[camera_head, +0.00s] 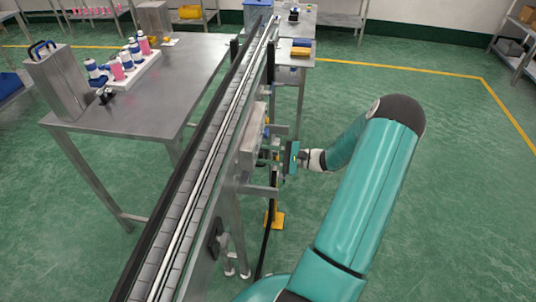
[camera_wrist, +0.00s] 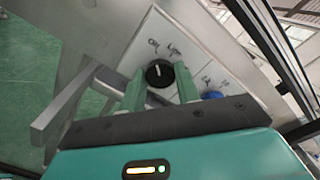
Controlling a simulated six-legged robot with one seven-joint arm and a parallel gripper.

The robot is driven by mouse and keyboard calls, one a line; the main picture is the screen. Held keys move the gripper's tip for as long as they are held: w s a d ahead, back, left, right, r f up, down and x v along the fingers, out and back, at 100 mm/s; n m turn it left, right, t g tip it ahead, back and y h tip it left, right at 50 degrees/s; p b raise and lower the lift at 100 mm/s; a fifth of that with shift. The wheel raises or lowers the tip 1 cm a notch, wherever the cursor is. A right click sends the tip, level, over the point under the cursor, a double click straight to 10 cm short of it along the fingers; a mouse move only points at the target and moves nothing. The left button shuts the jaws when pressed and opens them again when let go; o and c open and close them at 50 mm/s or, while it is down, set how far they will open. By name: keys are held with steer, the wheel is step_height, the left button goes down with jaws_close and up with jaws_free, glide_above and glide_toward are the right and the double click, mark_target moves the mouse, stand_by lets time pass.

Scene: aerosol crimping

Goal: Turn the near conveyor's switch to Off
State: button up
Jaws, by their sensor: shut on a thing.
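The near conveyor (camera_head: 180,230) runs lengthwise through the head view, with a grey control box (camera_head: 252,140) on its right side. In the wrist view the box's pale panel (camera_wrist: 205,62) carries a round black switch knob (camera_wrist: 159,73) with a white mark. The small labels above it are hard to read, so I cannot tell its setting surely. My gripper (camera_wrist: 160,80) has one green finger on each side of the knob and is shut on it. In the head view my gripper (camera_head: 278,156) is at the box, and the knob is hidden.
A blue button (camera_wrist: 213,95) sits on the panel right of the knob. A metal bracket (camera_wrist: 62,112) juts out at the left. A steel table (camera_head: 165,85) with bottles stands left of the conveyor. Green floor (camera_head: 460,190) is free to the right.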

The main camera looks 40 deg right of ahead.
stand_by(0.5)
steer(key=o, duration=1)
steer(key=v, duration=1.3)
steer(key=shift+s+d, duration=0.2)
steer(key=shift+s, duration=0.15)
